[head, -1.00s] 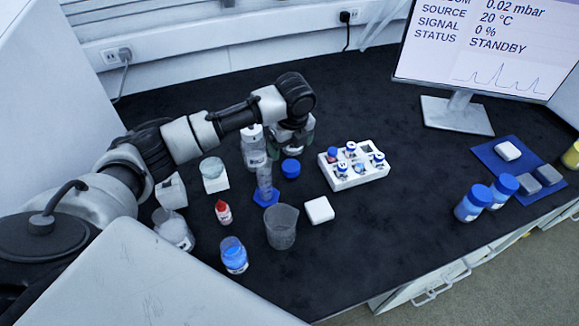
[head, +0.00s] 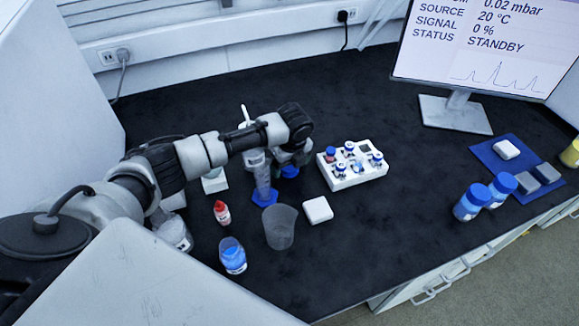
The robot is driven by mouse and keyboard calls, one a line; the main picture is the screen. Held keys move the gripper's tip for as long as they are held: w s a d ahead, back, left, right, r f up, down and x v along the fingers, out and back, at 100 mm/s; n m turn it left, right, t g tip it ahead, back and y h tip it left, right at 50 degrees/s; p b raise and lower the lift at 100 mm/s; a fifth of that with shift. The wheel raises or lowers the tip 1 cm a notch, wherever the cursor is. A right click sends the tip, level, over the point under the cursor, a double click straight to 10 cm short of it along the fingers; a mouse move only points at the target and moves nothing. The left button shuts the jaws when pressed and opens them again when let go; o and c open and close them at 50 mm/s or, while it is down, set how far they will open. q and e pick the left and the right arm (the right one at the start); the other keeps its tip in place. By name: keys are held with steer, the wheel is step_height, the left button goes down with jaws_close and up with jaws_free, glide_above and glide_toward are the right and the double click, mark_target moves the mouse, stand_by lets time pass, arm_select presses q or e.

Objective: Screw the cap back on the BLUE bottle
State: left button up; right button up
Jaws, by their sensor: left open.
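The blue bottle (head: 233,258) stands upright near the front of the dark bench. It holds blue content, and its top looks open with no cap on it. A loose blue cap (head: 289,172) lies on the bench behind the beaker. My left gripper (head: 291,160) is open, pointing down right at the cap and covering part of it. I cannot tell whether the fingers touch the cap. My right gripper is not in view.
A graduated cylinder (head: 262,180) stands close left of the gripper. Near it are a beaker (head: 280,228), a white block (head: 317,210), a red-capped dropper bottle (head: 222,213) and a white vial rack (head: 352,178). Two blue-capped bottles (head: 468,205) stand at right. The front middle is clear.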

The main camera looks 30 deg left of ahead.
arm_select(q)
steer(key=shift+f, duration=0.2)
steer(key=shift+c, duration=0.5)
steer(key=c, duration=0.9)
steer(key=shift+r, duration=0.1)
steer(key=shift+r, duration=0.55)
step_height(320, 180, up, 3)
steer(key=shift+f, duration=0.1)
steer(key=w+d+r, duration=0.2)
steer(key=d+r, duration=0.1)
steer(key=d, duration=0.2)
steer(key=w+d+r+b, duration=0.1)
steer(key=w+d+r, duration=0.1)
steer(key=d+r, duration=0.2)
steer(key=shift+w+d, duration=0.3)
steer(key=shift+d, duration=0.55)
